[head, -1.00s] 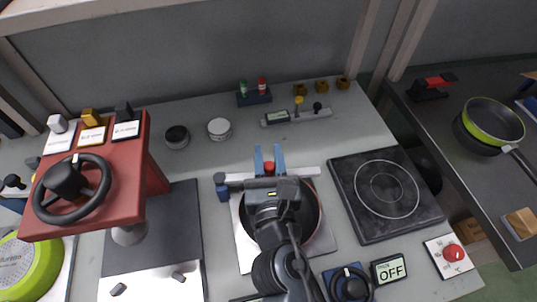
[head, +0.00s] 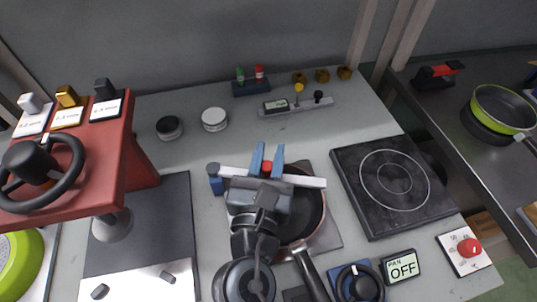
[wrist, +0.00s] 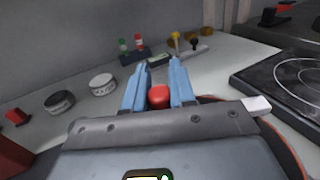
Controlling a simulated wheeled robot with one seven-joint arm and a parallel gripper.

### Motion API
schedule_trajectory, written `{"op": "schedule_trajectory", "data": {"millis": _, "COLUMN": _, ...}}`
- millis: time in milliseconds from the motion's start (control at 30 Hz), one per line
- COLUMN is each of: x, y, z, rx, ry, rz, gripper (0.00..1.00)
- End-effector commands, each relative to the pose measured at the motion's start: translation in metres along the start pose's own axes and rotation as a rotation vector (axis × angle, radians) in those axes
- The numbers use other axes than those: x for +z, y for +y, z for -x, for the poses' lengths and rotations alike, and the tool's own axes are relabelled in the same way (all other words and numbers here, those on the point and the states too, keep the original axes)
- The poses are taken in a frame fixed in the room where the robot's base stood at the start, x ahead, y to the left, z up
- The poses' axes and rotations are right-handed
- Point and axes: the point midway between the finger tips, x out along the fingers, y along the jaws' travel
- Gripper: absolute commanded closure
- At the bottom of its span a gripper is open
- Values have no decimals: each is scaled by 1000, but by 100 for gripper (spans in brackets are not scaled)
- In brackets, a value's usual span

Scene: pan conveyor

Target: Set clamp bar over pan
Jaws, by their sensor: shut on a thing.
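The clamp bar is a pale bar (head: 313,182) with a red knob (head: 267,167) at its middle. My gripper (head: 267,156) has blue fingers closed on either side of the red knob. The wrist view also shows the knob (wrist: 159,97) between the fingers (wrist: 158,85) and the bar's pale right end (wrist: 257,104). The bar crosses the far part of the dark pan (head: 313,212); whether it touches the rim I cannot tell. The bar's left end is by a blue-grey post (head: 214,179). My arm hides the pan's left part.
A black hotplate (head: 390,185) lies right of the pan. A red stand with a handwheel (head: 75,170) rises at the left. Two round tins (head: 214,119) and a small rack (head: 251,88) stand behind. An OFF display (head: 402,266) sits in front.

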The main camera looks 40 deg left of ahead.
Motion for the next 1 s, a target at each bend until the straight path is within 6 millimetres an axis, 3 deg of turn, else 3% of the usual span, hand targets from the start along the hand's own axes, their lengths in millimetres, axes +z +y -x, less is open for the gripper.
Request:
{"op": "schedule_trajectory", "data": {"millis": 233, "x": 4, "y": 0, "z": 1, "rx": 0, "ry": -5, "rz": 0, "gripper": 100}}
{"op": "schedule_trajectory", "data": {"millis": 267, "x": 4, "y": 0, "z": 1, "rx": 0, "ry": -6, "rz": 0, "gripper": 73}}
{"op": "schedule_trajectory", "data": {"millis": 500, "x": 3, "y": 0, "z": 1, "rx": 0, "ry": -4, "rz": 0, "gripper": 51}}
{"op": "schedule_trajectory", "data": {"millis": 767, "x": 2, "y": 0, "z": 2, "rx": 0, "ry": -2, "rz": 1, "gripper": 51}}
{"op": "schedule_trajectory", "data": {"millis": 1000, "x": 0, "y": 0, "z": 32, "rx": 2, "ry": 0, "rz": 1, "gripper": 51}}
